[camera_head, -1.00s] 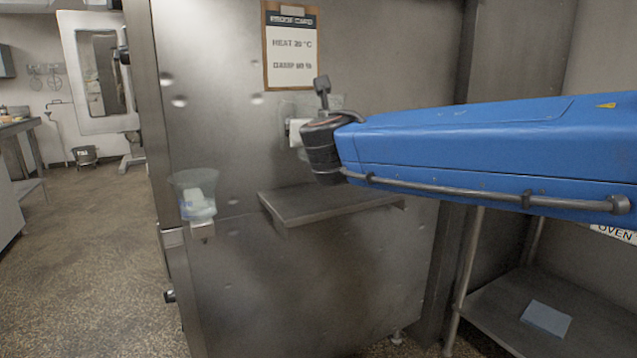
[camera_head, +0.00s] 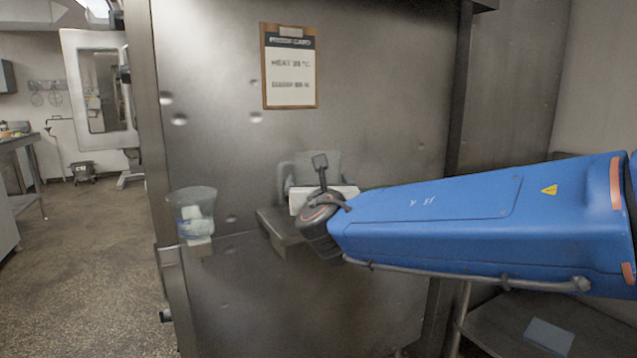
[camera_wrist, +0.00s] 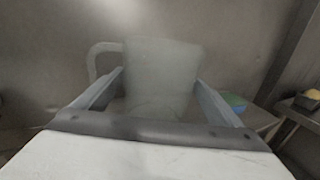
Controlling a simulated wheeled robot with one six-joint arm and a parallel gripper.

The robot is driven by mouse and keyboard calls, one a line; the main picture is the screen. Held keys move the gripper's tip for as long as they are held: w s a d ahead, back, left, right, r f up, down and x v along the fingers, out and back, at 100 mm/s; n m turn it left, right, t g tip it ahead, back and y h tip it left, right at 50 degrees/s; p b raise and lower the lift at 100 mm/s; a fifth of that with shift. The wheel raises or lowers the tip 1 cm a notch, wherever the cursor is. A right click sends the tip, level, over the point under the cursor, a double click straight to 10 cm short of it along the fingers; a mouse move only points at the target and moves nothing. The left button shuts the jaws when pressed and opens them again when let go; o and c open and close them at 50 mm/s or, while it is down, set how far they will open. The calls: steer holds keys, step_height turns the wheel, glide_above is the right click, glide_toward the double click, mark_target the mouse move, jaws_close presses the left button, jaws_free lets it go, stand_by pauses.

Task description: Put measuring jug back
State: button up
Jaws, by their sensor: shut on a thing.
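The measuring jug (camera_wrist: 160,75) is pale and translucent, with its handle at the left in the wrist view. My gripper (camera_wrist: 158,84) is shut on it, one finger on each side. In the head view the jug (camera_head: 333,166) shows behind my wrist, upright, just over the steel wall shelf (camera_head: 268,230). My wrist and arm hide the jug's base and most of the shelf there, so I cannot tell whether they touch.
A clear tub with white contents (camera_head: 195,205) sits on a small bracket at the panel's left edge. A clipboard card (camera_head: 290,70) hangs above the shelf. A low steel table (camera_head: 500,325) stands at right. Open floor (camera_head: 85,260) lies at left.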

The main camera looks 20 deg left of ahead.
steer(key=o, duration=1)
steer(key=shift+f, duration=0.15)
steer(key=shift+o, duration=0.2)
steer(key=shift+s+d, duration=0.1)
steer(key=shift+s, duration=0.2)
steer(key=v, duration=1.1)
steer(key=shift+d, duration=0.15)
steer(key=shift+s, duration=0.15)
